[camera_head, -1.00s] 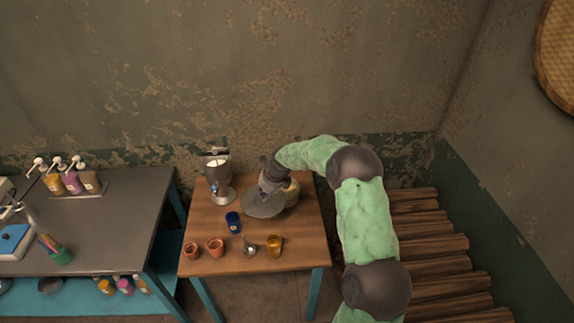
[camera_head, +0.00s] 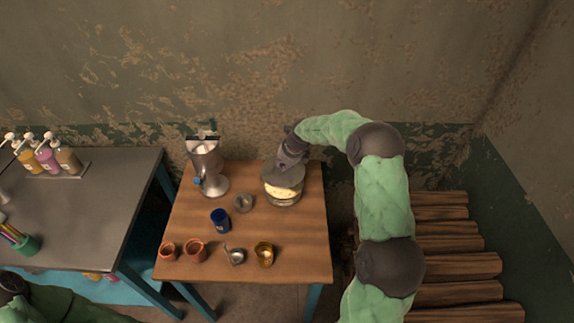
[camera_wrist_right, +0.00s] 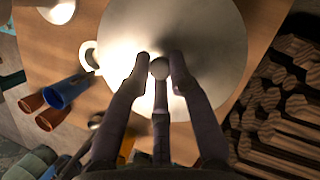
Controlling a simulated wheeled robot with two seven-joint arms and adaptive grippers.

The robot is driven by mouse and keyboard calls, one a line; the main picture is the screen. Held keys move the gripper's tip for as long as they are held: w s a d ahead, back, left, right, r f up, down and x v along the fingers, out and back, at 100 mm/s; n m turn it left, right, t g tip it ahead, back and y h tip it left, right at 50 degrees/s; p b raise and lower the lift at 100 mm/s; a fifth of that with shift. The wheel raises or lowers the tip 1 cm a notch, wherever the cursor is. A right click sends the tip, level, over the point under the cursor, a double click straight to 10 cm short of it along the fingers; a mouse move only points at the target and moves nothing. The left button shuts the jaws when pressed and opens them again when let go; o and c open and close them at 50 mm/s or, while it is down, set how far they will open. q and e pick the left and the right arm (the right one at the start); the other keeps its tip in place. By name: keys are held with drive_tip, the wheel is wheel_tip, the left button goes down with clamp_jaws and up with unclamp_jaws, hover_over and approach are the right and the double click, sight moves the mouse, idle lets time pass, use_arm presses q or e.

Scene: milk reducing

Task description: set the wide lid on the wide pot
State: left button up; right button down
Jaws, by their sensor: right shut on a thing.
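The wide lid (camera_head: 287,177) is a grey metal disc, held over the back of the wide pot (camera_head: 283,202). The pot stands at the right back of the wooden table, and its pale contents show below the lid's near edge. My right gripper (camera_head: 283,163) is shut on the lid's knob. In the right wrist view the fingers (camera_wrist_right: 160,68) close around the round knob, and the lid (camera_wrist_right: 205,30) hides most of the pot. A pale loop handle (camera_wrist_right: 88,57) sticks out beside the lid.
A metal dispenser (camera_head: 208,168) stands left of the pot. A small grey round vessel (camera_head: 243,203), a blue cup (camera_head: 220,221), orange pots (camera_head: 195,250), a small metal vessel (camera_head: 235,256) and an amber glass (camera_head: 264,254) stand on the table (camera_head: 300,250).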

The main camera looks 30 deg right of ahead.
sight(286, 172)
drive_tip(key=shift+w+d+f, duration=0.1)
drive_tip(key=shift+f, duration=0.1)
drive_tip(key=shift+f+b, duration=0.3)
wheel_tip(286, 172, down, 4)
drive_tip(key=b, duration=0.2)
drive_tip(key=shift+r+b, duration=0.25)
drive_tip(key=shift+b, duration=0.05)
drive_tip(key=shift+f+b, duration=0.4)
drive_tip(key=shift+f, duration=0.55)
drive_tip(key=shift+p, duration=0.3)
drive_tip(key=shift+f, duration=0.1)
drive_tip(key=c, duration=0.6)
unclamp_jaws()
